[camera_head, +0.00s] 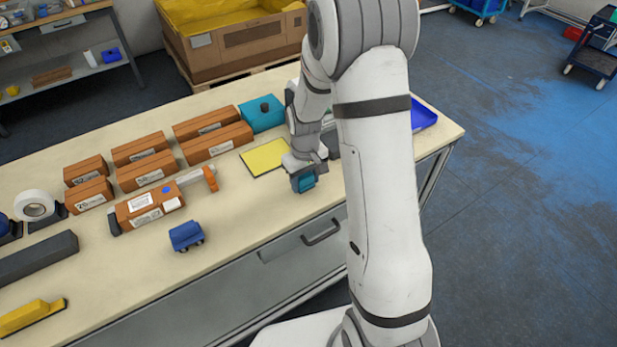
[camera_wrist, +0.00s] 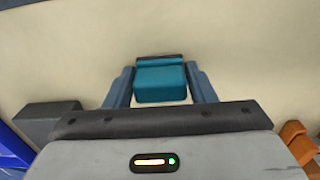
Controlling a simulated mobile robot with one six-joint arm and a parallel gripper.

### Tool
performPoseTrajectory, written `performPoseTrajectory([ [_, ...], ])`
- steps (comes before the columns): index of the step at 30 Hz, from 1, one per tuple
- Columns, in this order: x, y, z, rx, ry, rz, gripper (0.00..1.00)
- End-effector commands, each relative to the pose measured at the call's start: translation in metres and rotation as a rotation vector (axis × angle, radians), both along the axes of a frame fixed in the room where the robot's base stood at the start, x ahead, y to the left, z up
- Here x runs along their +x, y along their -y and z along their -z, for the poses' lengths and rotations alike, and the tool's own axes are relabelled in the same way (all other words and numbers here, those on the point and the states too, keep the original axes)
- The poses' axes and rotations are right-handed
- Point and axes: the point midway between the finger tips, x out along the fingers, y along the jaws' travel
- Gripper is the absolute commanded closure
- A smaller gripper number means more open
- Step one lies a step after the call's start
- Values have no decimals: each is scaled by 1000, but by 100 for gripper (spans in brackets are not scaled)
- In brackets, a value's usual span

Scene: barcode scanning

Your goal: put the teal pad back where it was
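My gripper (camera_head: 303,178) hangs at the near side of the table, to the right of the yellow square (camera_head: 265,157). In the wrist view, the two blue-grey fingers of my gripper (camera_wrist: 161,88) flank the teal pad (camera_wrist: 160,84), a small block with a dark strip along its far edge. Both fingers sit against its sides, so the gripper is shut on it. The teal pad (camera_head: 307,183) also shows at the fingertips in the head view. Whether it touches the tabletop is unclear.
A larger teal box (camera_head: 255,117) with a dark knob stands behind the yellow square. Several brown cartons (camera_head: 142,148), an orange-handled scanner (camera_head: 197,179) and a small blue block (camera_head: 186,235) lie to the left. A blue tray (camera_head: 424,116) is partly hidden behind my arm.

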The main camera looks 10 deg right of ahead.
Motion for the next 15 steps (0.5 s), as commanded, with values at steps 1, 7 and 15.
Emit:
performPoseTrajectory([
  [1,0,0,0,0,0,0,46],
  [7,0,0,-1,0,0,0,33],
  [15,0,-1,-5,0,0,-1,33],
])
